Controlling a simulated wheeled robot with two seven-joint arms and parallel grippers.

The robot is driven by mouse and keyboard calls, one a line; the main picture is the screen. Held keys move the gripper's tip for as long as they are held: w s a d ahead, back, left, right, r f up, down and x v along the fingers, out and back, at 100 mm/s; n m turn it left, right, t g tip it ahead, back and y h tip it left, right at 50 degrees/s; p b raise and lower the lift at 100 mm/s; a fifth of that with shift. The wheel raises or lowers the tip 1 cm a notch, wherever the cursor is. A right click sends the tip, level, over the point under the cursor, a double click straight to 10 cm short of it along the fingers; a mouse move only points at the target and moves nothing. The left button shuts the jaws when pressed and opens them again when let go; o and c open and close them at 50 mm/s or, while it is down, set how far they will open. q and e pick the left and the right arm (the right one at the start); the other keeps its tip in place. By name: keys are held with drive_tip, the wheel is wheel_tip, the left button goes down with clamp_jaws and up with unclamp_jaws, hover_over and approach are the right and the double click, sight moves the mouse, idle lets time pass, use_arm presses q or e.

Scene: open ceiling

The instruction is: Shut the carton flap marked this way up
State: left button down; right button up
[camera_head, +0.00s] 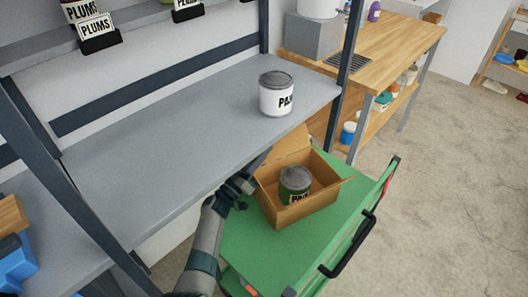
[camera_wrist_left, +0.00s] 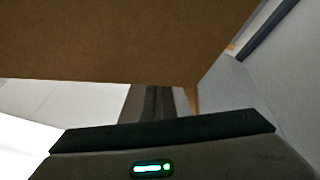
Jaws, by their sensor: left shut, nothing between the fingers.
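An open brown carton (camera_head: 305,209) stands on a green cart top, with a grey-lidded can marked PAIN (camera_head: 295,181) upright inside it. One flap (camera_head: 284,148) stands raised at the carton's back left; no "this way up" marking is readable on it. My left gripper (camera_head: 262,161) is shut and empty, close beside the carton's left side near that flap. My right gripper is not in view.
The green cart top (camera_head: 253,245) has a black handle (camera_head: 350,246) at its right. A grey shelf (camera_head: 165,137) runs close along the left, bearing another paint can (camera_head: 276,94). A dark shelf post (camera_head: 350,75) rises behind the cart. Open floor lies to the right.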

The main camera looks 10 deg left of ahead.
use_arm(q)
drive_tip(key=c, duration=2.5)
unclamp_jaws()
drive_tip(key=shift+c, duration=0.2)
drive_tip(key=o, duration=0.5)
drive_tip(key=shift+o, duration=0.2)
drive_tip(key=v, duration=0.7)
drive_tip(key=shift+s+b, duration=0.2)
drive_tip(key=shift+b, duration=0.1)
drive_tip(key=shift+a+f, duration=0.1)
drive_tip(key=shift+f, duration=0.05)
